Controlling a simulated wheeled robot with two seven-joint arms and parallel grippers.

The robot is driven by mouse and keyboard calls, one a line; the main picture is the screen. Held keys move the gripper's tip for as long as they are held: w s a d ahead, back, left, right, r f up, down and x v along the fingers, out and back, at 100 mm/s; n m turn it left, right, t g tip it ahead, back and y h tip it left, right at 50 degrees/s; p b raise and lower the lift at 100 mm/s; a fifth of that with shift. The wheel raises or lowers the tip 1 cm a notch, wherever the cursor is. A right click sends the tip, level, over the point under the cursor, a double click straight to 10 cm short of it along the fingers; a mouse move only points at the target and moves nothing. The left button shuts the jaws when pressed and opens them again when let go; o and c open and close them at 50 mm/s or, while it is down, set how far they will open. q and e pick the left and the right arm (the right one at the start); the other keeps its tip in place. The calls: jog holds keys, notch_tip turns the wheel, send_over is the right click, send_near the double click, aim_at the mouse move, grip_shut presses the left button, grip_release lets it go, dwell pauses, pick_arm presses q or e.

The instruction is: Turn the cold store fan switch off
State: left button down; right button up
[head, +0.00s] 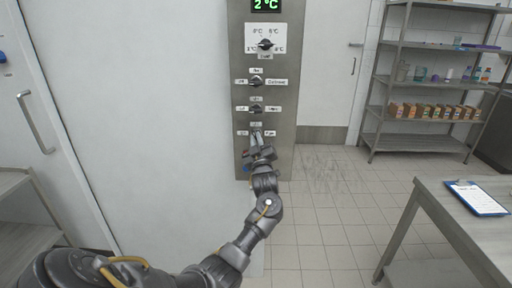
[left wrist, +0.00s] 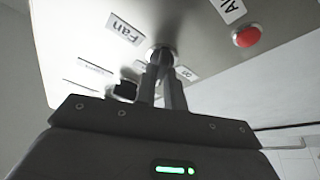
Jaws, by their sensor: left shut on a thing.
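The steel control panel (head: 283,165) stands upright in the head view, with a temperature dial (head: 265,45) and rotary switches below it. My left gripper (head: 258,137) is at the lowest switch, which it mostly hides. In the left wrist view my left gripper (left wrist: 161,72) is shut on the fan switch (left wrist: 160,52), a round knob on the panel. The label "Fan" (left wrist: 125,28) and another small label (left wrist: 186,73) sit beside it. The fingers hide the knob's grip, so its exact setting cannot be told. My right gripper is not in view.
Two other rotary switches (head: 256,82) sit above on the panel. A red button (left wrist: 246,36) is near the fan switch in the left wrist view. A steel table (head: 440,205) with a clipboard (head: 476,198) stands at right. Shelves (head: 420,45) stand behind. The tiled floor between is clear.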

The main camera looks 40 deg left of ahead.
pick_arm(q)
jog(key=n+g+b, duration=0.2)
jog(key=n, duration=0.3)
jog(key=n+g+b, duration=0.2)
jog(key=n, duration=0.2)
jog(key=n+g+b, duration=0.1)
jog(key=n+b, duration=0.1)
jog(key=n, duration=0.3)
jog(key=shift+d+r+n+g+h+b, duration=0.1)
jog(key=shift+r+n+g+h+b, duration=0.1)
jog(key=shift+n+g+h+b, duration=0.15)
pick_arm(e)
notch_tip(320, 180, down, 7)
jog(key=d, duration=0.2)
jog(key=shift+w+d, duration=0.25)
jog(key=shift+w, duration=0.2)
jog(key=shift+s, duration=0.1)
pick_arm(q)
jog(key=c, duration=1.5)
grip_release()
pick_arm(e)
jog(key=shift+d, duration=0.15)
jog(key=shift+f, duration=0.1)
